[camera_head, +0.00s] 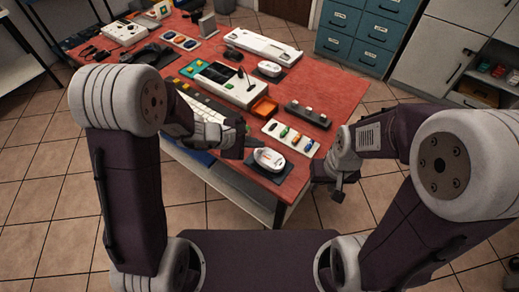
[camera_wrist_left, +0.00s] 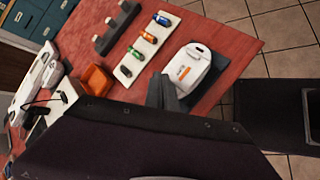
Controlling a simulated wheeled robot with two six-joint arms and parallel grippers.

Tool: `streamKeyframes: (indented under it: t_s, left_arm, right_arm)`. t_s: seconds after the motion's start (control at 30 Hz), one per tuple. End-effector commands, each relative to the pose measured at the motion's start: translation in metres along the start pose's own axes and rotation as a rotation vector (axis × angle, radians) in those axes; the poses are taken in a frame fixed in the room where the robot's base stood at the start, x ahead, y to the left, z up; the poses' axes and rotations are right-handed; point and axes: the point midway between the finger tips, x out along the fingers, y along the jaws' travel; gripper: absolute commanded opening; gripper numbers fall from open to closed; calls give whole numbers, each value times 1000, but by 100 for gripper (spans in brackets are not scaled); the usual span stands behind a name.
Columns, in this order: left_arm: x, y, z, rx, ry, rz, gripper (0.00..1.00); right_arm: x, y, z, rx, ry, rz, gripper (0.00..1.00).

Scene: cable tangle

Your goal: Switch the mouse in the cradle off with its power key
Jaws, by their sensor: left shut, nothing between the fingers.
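A white, rounded mouse-like device with an orange mark (camera_head: 269,157) sits on a dark pad or cradle at the table's near right corner. In the left wrist view the same device (camera_wrist_left: 190,68) lies just beyond my fingers. A power key cannot be made out on it. My left gripper (camera_head: 252,143) is shut and empty, close beside the device's left side; whether it touches cannot be told. Its dark fingers show in the left wrist view (camera_wrist_left: 168,95). My right gripper (camera_head: 339,190) hangs off the table's right edge, away from the device; its jaw opening is unclear.
A similar white device (camera_head: 269,68) sits on a dark pad farther back. Near the left gripper are a white strip with several coloured pieces (camera_head: 277,129), an orange tray (camera_head: 264,108) and a dark block with white knobs (camera_head: 309,114). The red table (camera_head: 336,88) is clear at right.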

Motion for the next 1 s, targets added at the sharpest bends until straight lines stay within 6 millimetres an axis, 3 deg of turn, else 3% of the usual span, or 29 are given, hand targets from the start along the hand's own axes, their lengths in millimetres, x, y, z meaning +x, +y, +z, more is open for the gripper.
streamKeyframes:
  t_s: [1.0]
  left_arm:
    - [6,-5,-5,0,0,0,0]
  right_arm:
    - [14,0,1,0,0,0,36]
